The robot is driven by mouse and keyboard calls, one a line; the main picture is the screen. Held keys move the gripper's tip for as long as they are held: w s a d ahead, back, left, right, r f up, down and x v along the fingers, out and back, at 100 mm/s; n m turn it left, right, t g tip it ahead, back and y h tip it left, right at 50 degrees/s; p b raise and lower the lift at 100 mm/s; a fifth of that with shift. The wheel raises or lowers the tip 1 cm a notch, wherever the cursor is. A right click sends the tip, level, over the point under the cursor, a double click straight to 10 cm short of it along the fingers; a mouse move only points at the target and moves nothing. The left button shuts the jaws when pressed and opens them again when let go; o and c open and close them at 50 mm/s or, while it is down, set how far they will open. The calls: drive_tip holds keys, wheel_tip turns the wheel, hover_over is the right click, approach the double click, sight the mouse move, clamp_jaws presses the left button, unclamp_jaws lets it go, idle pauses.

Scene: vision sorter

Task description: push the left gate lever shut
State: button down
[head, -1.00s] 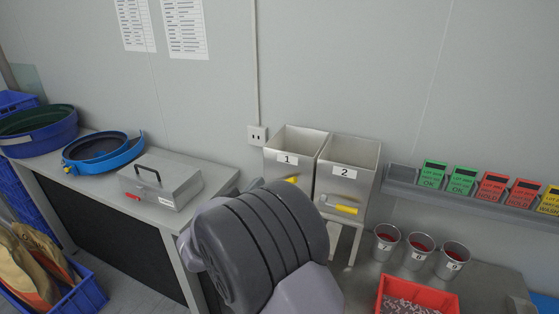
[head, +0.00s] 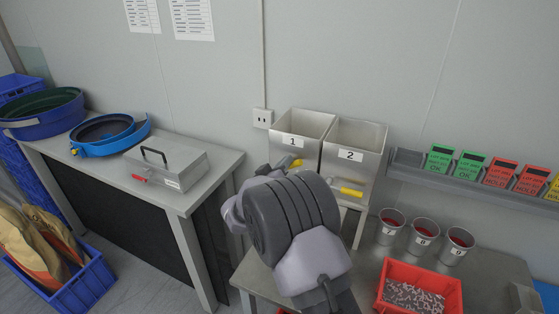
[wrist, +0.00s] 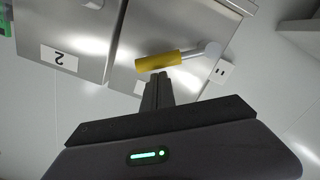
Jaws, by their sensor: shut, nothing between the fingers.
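Two metal hoppers stand side by side against the wall, the left one (head: 300,130) labelled 1 and the right one (head: 352,140) labelled 2. The left gate lever (head: 297,163) has a yellow grip, mostly hidden behind my arm in the head view. In the wrist view, which is upside down, the lever's yellow grip (wrist: 157,61) and metal arm cross the front of hopper 1. My gripper (wrist: 157,77) is shut and empty, its fingertips right at the yellow grip; I cannot tell whether they touch. The right lever (head: 350,191) has a yellow grip too.
Three metal cups (head: 423,235) and a red bin (head: 421,285) of small parts are on the metal table to the right. A grey metal box (head: 166,162) and a blue sieve ring (head: 110,133) lie on the left bench. A wall socket (head: 262,118) is left of hopper 1.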

drive_tip(key=shift+f, duration=0.1)
idle(0.3)
drive_tip(key=f+m+b, duration=0.1)
drive_tip(key=b, duration=0.2)
drive_tip(key=d+f+m+b, duration=0.1)
drive_tip(key=m+b, duration=0.1)
drive_tip(key=b, duration=0.1)
drive_tip(key=shift+s+d, duration=0.3)
drive_tip(key=m+b, duration=0.1)
drive_tip(key=f+b, duration=0.1)
drive_tip(key=b, duration=0.1)
drive_tip(key=d+f+m+b, duration=0.1)
drive_tip(key=b, duration=0.1)
drive_tip(key=shift+s+m, duration=0.25)
drive_tip(key=shift+m, duration=0.05)
drive_tip(key=shift+d+f, duration=0.1)
